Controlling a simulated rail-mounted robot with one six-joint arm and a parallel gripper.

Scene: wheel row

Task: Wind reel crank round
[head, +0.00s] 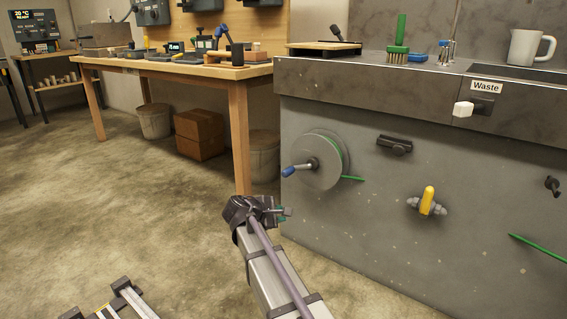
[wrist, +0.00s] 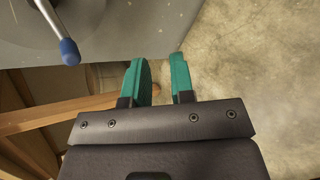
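The grey reel (head: 322,160) is mounted on the front of the grey cabinet, with a green line running out at its right. Its crank (head: 301,167) points out to the left and ends in a blue handle (head: 288,172). In the wrist view the blue handle (wrist: 69,51) is at upper left, and part of the reel disc (wrist: 72,15) shows behind it. My gripper (head: 286,212) is below the reel in the head view. In the wrist view its teal fingers (wrist: 160,78) are apart with nothing between them. The blue handle is outside the fingers, to their left.
The cabinet front also carries a black fitting (head: 395,145), a yellow valve handle (head: 427,201) and a white-knobbed Waste handle (head: 463,109). A wooden workbench (head: 245,85) stands behind at left, with bins and a cardboard box (head: 199,134) under it. Floor at left is mostly clear.

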